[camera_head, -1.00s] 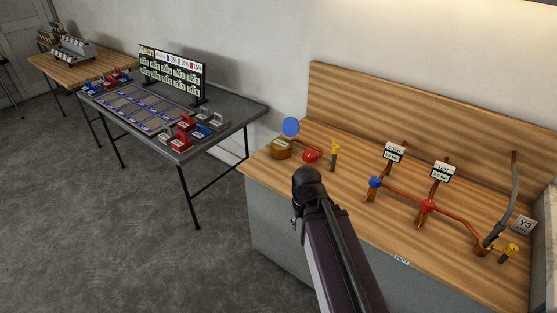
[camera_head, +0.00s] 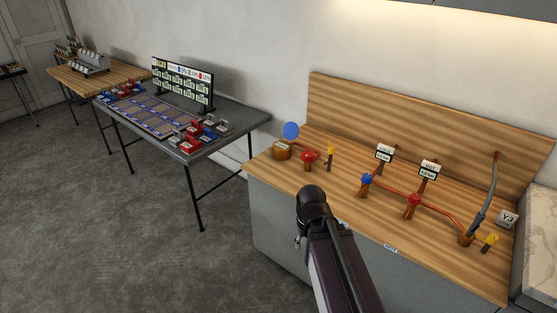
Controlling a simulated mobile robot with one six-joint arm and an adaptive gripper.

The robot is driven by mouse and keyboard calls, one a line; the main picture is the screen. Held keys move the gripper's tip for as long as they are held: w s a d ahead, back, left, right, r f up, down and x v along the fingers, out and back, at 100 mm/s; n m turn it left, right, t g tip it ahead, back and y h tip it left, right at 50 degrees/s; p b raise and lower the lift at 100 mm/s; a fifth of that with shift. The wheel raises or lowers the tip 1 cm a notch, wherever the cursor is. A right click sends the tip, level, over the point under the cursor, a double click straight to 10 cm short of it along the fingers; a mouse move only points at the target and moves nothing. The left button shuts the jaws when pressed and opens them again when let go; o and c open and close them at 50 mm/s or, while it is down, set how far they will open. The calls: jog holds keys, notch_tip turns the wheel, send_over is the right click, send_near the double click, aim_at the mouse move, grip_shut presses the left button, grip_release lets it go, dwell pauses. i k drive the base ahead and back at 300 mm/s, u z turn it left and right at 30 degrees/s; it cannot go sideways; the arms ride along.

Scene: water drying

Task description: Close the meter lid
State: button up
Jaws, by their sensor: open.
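The meter (camera_head: 282,152) is a round brown-and-brass body on the left end of the wooden counter. Its blue round lid (camera_head: 291,131) stands raised above the body, so the meter is open. My arm (camera_head: 330,245) reaches up from the bottom of the view and ends in a black rounded part, in front of the counter and lower right of the meter. The fingers of my gripper cannot be made out. No part of my arm appears to touch the meter or lid.
Right of the meter are a red valve (camera_head: 309,158) and a yellow-topped post (camera_head: 330,157). Pipes with a blue valve (camera_head: 367,179), a red valve (camera_head: 414,200) and signs fill the right. A dark table (camera_head: 233,126) stands left. Counter front (camera_head: 281,217) drops to open floor.

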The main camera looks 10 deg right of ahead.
aim_at(291, 131)
jog(key=z, duration=0.15)
jog(key=i, duration=0.9)
jog(key=u, duration=0.1)
jog(key=k, duration=0.7)
jog(key=u, duration=0.45)
jog(key=i, duration=0.7)
jog(key=u, duration=0.25)
